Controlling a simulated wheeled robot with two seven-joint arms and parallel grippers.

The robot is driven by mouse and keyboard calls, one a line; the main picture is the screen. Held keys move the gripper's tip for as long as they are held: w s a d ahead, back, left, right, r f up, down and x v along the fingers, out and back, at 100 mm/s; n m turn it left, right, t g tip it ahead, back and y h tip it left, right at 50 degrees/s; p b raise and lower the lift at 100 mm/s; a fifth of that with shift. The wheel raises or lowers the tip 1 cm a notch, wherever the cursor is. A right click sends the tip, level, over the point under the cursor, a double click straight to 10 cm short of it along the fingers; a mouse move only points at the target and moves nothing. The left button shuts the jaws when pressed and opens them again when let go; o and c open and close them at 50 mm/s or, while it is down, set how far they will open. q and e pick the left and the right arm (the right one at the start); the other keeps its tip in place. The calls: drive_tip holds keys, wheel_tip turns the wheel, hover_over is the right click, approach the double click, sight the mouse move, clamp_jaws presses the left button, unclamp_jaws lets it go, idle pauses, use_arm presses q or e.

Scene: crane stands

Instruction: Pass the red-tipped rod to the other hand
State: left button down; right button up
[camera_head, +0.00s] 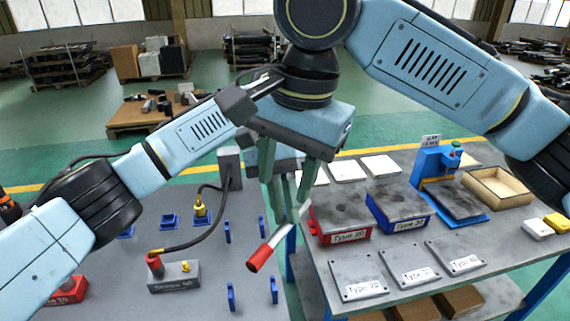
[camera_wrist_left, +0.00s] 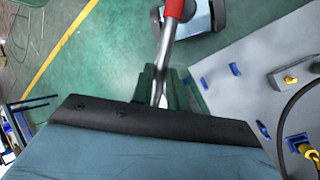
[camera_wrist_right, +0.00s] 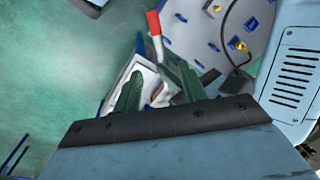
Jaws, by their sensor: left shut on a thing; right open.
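The red-tipped rod (camera_head: 278,239) is silver with a red end and slants in the air between the two tables, red end low and left. My left gripper (camera_head: 287,211) is shut on its silver shaft; the left wrist view shows the shaft (camera_wrist_left: 164,55) running between the fingers, red end outward. My right gripper (camera_head: 285,188) is open, pointing down just above the left one, its fingers spread. In the right wrist view the rod (camera_wrist_right: 158,45) lies ahead of the open fingers, partly hidden by one. I cannot tell whether they touch it.
The left grey table (camera_head: 205,250) holds a grey block with a red-capped cable plug (camera_head: 174,276) and several blue brackets. The right table (camera_head: 320,262) bears a red fixture (camera_head: 340,238), a blue fixture (camera_head: 398,224), labelled plates and a wooden tray (camera_head: 497,200). Green floor shows between the tables.

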sight(274, 235)
drive_tip(key=f, duration=0.3)
drive_tip(key=a+f, duration=0.1)
drive_tip(key=f, duration=0.7)
drive_tip(key=shift+w+a, duration=0.3)
drive_tip(key=shift+w, duration=0.1)
drive_tip(key=shift+c, duration=0.3)
clamp_jaws()
use_arm(q)
drive_tip(key=c, duration=1.3)
unclamp_jaws()
